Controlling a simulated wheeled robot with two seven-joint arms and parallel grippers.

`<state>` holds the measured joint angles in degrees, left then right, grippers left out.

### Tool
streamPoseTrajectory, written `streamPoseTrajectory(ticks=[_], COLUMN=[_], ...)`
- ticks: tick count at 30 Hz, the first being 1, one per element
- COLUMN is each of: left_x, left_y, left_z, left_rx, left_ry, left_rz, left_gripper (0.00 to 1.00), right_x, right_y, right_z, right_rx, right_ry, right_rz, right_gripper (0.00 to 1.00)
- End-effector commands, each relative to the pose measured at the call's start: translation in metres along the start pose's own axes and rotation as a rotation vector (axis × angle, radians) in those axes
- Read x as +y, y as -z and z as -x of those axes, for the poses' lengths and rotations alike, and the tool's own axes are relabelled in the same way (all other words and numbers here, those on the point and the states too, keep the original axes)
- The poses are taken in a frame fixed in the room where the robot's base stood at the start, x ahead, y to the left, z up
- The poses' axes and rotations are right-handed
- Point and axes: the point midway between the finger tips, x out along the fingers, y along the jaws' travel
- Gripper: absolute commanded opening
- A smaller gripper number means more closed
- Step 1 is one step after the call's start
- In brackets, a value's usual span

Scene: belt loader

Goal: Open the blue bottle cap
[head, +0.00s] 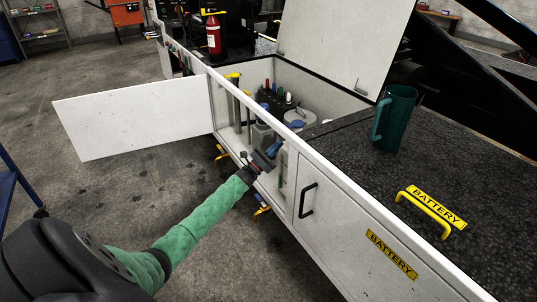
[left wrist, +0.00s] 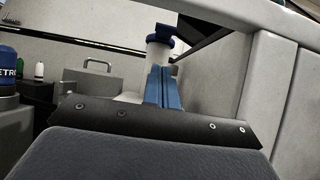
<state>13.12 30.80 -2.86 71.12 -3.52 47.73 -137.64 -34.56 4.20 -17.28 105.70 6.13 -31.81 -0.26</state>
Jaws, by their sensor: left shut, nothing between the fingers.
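My left gripper (head: 272,150) reaches in through the open side of the white cabinet. Its blue fingers (left wrist: 162,75) are shut together with nothing between them. In the left wrist view, a pale bottle neck with a blue cap (left wrist: 164,32) stands just beyond the fingertips; whether they touch cannot be told. In the head view, a blue cap (head: 298,124) shows on a pale round container (head: 299,114) inside the cabinet; I cannot tell if it is the same cap. A grey container (head: 263,137) stands beside my gripper. My right gripper is not in view.
The cabinet's side door (head: 135,115) and lid (head: 345,40) stand open. A frame post (left wrist: 268,90) rises right of the gripper. A blue-topped bottle (left wrist: 8,72) is at left. A green jug (head: 394,118) and a yellow handle (head: 426,214) are on the dark top.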

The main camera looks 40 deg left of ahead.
Motion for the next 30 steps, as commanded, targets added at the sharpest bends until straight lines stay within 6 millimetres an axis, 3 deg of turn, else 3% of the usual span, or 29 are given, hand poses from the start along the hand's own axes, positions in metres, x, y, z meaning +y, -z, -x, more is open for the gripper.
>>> streamPoseTrajectory(ticks=[3, 9, 27, 30], left_x=[0.001, 0.000, 0.000, 0.000], left_y=[-0.007, -0.023, -0.031, -0.036], left_z=[-0.019, -0.034, -0.041, -0.044], left_rx=[0.000, 0.001, 0.009, 0.039], left_ry=[0.000, 0.000, 0.001, 0.002], left_rz=[0.000, -0.001, 0.001, 0.001], left_gripper=[0.00, 0.00, 0.00, 0.00], right_x=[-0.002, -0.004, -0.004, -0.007], right_y=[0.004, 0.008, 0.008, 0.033], right_z=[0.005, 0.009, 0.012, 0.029], right_rx=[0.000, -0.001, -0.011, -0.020], right_ry=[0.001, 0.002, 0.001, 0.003], right_rz=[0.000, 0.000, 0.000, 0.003], right_gripper=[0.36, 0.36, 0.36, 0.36])
